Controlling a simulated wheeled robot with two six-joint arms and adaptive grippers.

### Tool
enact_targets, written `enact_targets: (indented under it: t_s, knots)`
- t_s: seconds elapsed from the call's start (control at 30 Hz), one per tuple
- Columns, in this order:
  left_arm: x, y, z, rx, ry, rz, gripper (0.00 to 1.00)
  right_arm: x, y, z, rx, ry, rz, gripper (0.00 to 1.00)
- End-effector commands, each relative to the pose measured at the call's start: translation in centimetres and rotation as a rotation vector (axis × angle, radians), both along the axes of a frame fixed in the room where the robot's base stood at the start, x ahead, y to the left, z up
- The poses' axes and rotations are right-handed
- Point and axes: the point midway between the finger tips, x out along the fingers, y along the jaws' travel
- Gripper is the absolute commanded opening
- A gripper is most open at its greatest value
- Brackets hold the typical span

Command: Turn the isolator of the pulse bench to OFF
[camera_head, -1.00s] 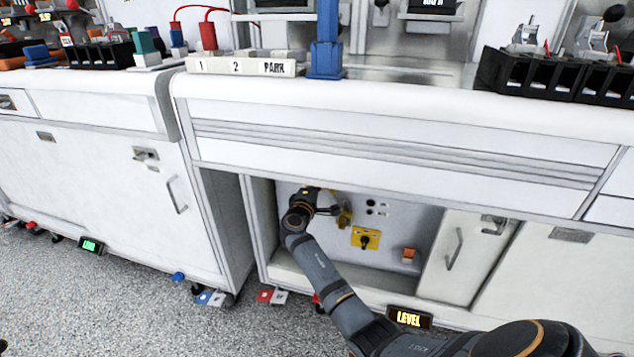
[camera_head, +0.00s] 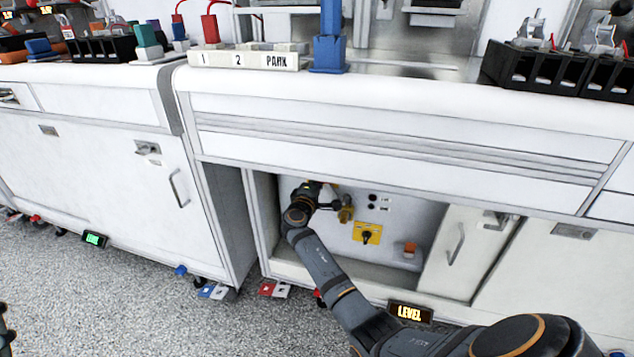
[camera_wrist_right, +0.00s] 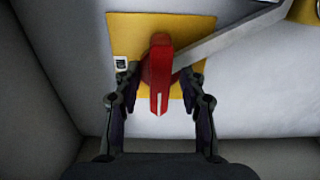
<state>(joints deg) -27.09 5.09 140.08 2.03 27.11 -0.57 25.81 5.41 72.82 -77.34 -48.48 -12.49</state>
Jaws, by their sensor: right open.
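In the right wrist view, the isolator is a red handle (camera_wrist_right: 160,72) on a yellow plate (camera_wrist_right: 127,35) with a small white label. Its long end points towards my gripper, down in the picture. My right gripper (camera_wrist_right: 157,80) is open, with one finger on each side of the handle. A gap shows at the right finger; contact at the left is unclear. In the head view my right gripper (camera_head: 325,200) is inside the open bay under the bench, where my arm hides the red handle. A dark part at the lower left edge may be my left gripper (camera_head: 5,328).
A grey bar (camera_wrist_right: 225,37) runs from beside the handle to a brass piece (camera_head: 346,209) on its right. Further right on the panel are a yellow plate with a black knob (camera_head: 367,235) and an orange switch (camera_head: 409,249). Bay walls stand close around my right gripper.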

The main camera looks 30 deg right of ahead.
Motion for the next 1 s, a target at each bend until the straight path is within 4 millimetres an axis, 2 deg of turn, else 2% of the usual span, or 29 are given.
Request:
enact_targets:
  t_s: [0.5, 0.7, 1.0]
  knots:
    - [0.0, 0.0, 0.0, 0.0, 0.002, 0.0, 0.37, -6.8, 8.0, -0.2, 0.005, 0.002, 0.001, 0.41]
    - [0.0, 0.0, 0.0, 0.0, 0.002, 0.0, 0.37, -7.7, 9.0, -0.1, 0.001, 0.002, 0.0, 0.41]
    - [0.0, 0.0, 0.0, 0.001, 0.002, 0.001, 0.37, -7.7, 9.0, -0.1, 0.001, 0.002, 0.0, 0.41]
